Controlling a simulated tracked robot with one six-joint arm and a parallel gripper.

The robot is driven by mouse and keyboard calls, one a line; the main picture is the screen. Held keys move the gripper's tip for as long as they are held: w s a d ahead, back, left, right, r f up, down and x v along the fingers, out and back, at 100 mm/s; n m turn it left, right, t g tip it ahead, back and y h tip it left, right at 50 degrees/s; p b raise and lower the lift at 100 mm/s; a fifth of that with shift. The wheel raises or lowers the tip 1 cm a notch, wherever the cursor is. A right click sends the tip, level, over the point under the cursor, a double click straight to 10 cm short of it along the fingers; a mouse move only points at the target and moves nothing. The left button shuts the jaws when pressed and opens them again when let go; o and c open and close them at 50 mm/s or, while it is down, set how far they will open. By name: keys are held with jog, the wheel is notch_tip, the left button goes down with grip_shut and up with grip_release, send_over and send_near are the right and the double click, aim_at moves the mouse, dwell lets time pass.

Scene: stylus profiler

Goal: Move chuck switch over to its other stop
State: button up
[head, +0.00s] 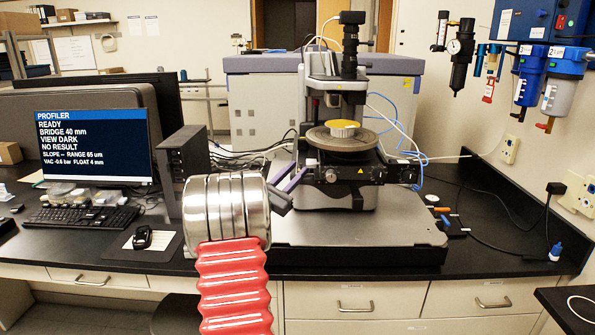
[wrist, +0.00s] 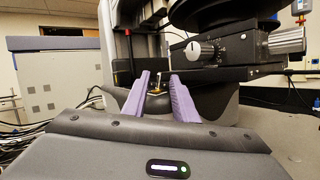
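The chuck switch (wrist: 157,80) appears in the wrist view as a small lever with a pale tip, standing on a small yellowish base on the dark instrument body. I cannot tell which stop it rests at. In the head view I cannot make it out near my gripper. My gripper (wrist: 159,90) is open, with its two purple fingers apart and the lever seen in the gap between them, farther ahead. In the head view my gripper (head: 297,170) points at the left front of the profiler (head: 345,228). No contact with the lever shows.
A round stage (head: 342,139) with a yellow-rimmed disc sits above and right of my gripper. A stage knob (wrist: 196,51) juts out at upper right in the wrist view. Cables (head: 232,160) lie behind on the left. A monitor (head: 95,148) reads VAC -0.6 bar.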

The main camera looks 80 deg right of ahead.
jog(key=v, duration=1.2)
jog(key=shift+a, duration=0.2)
jog(key=shift+f, duration=0.1)
jog(key=w+a+f+m+t+y, duration=0.1)
jog(key=a+y, duration=0.5)
jog(key=a, duration=1.4)
jog(key=w+a+f+m+t+y, duration=0.1)
jog(key=w+a+m+t+y, duration=0.3)
jog(key=a, duration=1.7)
jog(key=w+a+f+m+t+y, duration=0.2)
jog(key=a+m+t+y, duration=0.3)
jog(key=a, duration=1.6)
jog(key=w+t+y, duration=0.1)
jog(key=t+y, duration=0.3)
jog(key=shift+m+y, duration=0.3)
jog(key=shift+y, duration=0.1)
jog(key=shift+w+d+f, duration=0.1)
jog(key=shift+d, duration=0.1)
